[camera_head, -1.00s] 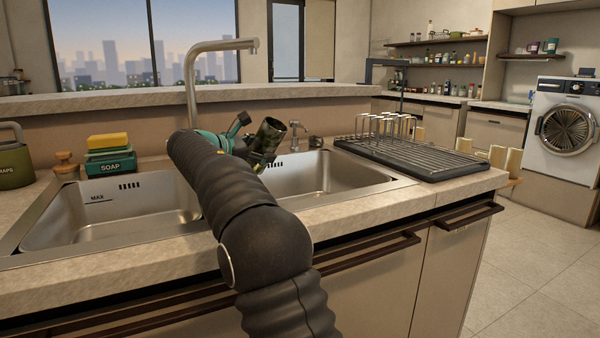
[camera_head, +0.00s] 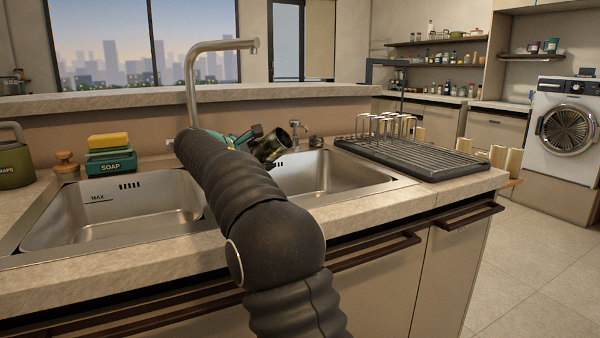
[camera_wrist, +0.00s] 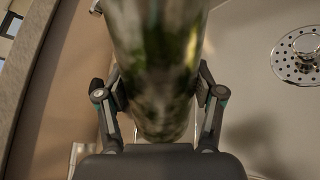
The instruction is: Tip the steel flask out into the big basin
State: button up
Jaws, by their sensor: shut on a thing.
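My gripper (camera_wrist: 163,92) is shut on the steel flask (camera_wrist: 158,50), with one finger on each side of its body. The flask is shiny, with a mottled green and dark look. In the head view the flask (camera_head: 268,146) is tilted, its open mouth facing up and right, above the right basin (camera_head: 325,175). The left basin (camera_head: 110,215) carries a MAX mark and looks the wider of the two. My arm hides part of the sink between them. I cannot see what is inside the flask, and no stream shows.
A steel faucet (camera_head: 190,85) rises behind the basins. A soap box (camera_head: 110,163) with a yellow sponge (camera_head: 108,140) stands at the back left. A dark drying rack (camera_head: 415,158) is right of the sink. A drain (camera_wrist: 298,56) shows in the wrist view.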

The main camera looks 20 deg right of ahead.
aim_at(264, 140)
jog(key=shift+a, duration=0.1)
jog(key=shift+w+f+m+y, duration=0.1)
jog(key=shift+f+m+y, duration=0.25)
jog(key=shift+m, duration=0.15)
dwell(0.3)
jog(key=shift+f+b, duration=0.3)
jog(key=shift+b, duration=0.3)
jog(key=shift+f+m+b, duration=0.2)
jog(key=shift+m+b, duration=0.1)
jog(key=shift+b, duration=0.15)
jog(key=shift+r+m+t+y+b, duration=0.5)
jog(key=shift+r+m+b, duration=0.15)
jog(key=shift+r, duration=0.1)
jog(key=shift+s+d+r+m+y+b, duration=0.25)
jog(key=shift+s+d+r+m+b, duration=0.2)
jog(key=shift+r+m, duration=0.15)
dwell(0.4)
jog(key=shift+s+d+r+m+t+y+b, duration=0.2)
jog(key=shift+r+m+t+y, duration=0.15)
jog(key=shift+r+m, duration=0.3)
jog(key=shift+s+d+r+m+t+y+b, duration=0.15)
jog(key=shift+r+m+t+y+b, duration=0.1)
jog(key=shift+r+m+t, duration=0.35)
dwell(2.0)
